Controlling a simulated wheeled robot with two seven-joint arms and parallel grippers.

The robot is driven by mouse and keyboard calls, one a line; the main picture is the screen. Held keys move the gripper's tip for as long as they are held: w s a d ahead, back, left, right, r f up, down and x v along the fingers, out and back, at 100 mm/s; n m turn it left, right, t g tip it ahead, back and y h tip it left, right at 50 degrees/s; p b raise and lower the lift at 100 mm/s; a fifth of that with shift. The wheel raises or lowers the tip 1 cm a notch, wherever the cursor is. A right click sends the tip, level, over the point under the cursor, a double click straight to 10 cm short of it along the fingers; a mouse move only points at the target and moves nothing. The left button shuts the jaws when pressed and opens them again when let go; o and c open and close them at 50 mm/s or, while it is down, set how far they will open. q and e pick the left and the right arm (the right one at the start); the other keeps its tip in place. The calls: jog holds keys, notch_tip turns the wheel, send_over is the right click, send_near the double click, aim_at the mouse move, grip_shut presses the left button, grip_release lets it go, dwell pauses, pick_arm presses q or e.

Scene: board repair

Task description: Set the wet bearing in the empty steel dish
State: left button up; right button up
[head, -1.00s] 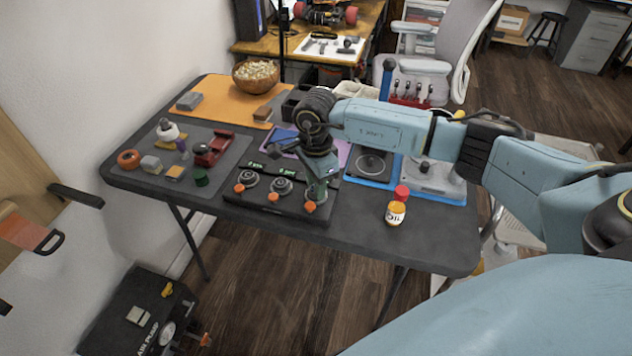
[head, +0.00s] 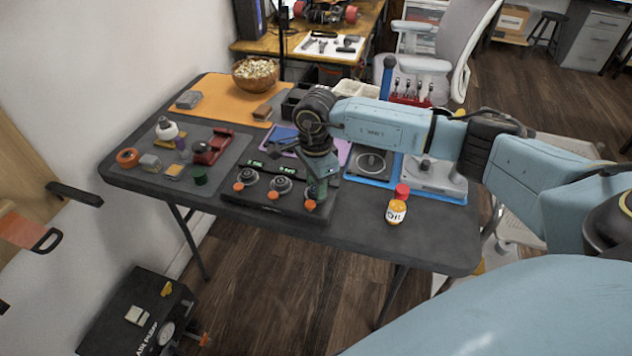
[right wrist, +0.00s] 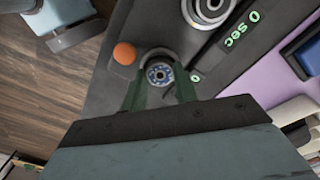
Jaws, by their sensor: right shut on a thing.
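A small ring-shaped bearing (right wrist: 159,75) with a blue and silver face sits between the fingers of my right gripper (right wrist: 160,88), which is shut on it. In the head view my right gripper (head: 318,190) points down at the right end of a black console (head: 262,202) and hides that end. A grey round rim (right wrist: 155,54) shows just behind the bearing in the right wrist view; I cannot tell if the bearing touches it. Two round steel dishes stand further left on the console, a middle one (head: 281,185) and a left one (head: 247,177). My left gripper is out of view.
A grey mat (head: 225,180) with small parts lies to the left. A blue mat (head: 378,181) lies behind right. Orange knobs (head: 309,205) line the console's front.

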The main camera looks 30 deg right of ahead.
dwell(0.5)
jog(key=shift+s+f, duration=0.1)
jog(key=shift+f, duration=0.15)
dwell(0.4)
jog(key=o, duration=1)
jog(key=shift+f, duration=0.15)
jog(key=shift+s, duration=0.1)
jog(key=shift+o, duration=0.6)
